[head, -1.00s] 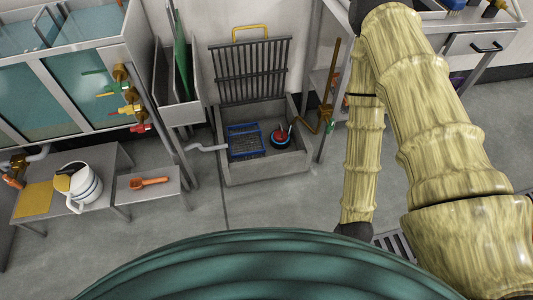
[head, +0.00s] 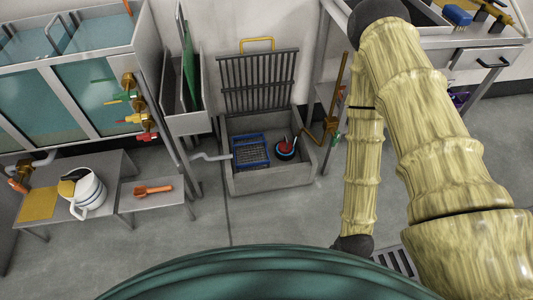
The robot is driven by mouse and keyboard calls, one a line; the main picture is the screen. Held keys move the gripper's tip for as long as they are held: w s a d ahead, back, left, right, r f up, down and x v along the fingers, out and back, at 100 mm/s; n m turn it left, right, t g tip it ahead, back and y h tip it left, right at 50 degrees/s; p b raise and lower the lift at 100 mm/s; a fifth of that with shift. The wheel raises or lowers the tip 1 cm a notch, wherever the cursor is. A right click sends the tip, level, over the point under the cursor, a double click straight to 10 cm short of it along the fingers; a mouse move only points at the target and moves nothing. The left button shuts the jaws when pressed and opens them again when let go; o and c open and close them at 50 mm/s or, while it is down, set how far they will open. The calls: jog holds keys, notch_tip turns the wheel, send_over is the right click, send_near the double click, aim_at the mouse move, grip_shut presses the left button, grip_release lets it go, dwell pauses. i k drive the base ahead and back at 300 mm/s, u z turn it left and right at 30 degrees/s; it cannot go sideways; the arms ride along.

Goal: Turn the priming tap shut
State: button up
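Several taps show, and I cannot tell for certain which is the priming tap. On the tank's right side, brass taps stand in a column: one with a green handle (head: 121,98), one with a yellow handle (head: 134,118) and one with a red handle (head: 147,136). A tap with an orange handle (head: 17,186) sits on a pipe at the far left. A brown pipe with a brass fitting (head: 331,124) and a small green part stands right of the sink. My gripper is out of view; only my arm shows at the right.
A grey floor sink (head: 268,184) holds a blue basket (head: 251,150) and a round red-and-blue object (head: 286,148). A low bench (head: 110,167) bears a white jug (head: 92,189) and an orange tool (head: 153,190). The floor before the sink is clear.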

aim_at(335, 139)
jog(key=z, duration=0.9)
jog(key=i, duration=0.2)
jog(key=u, duration=0.15)
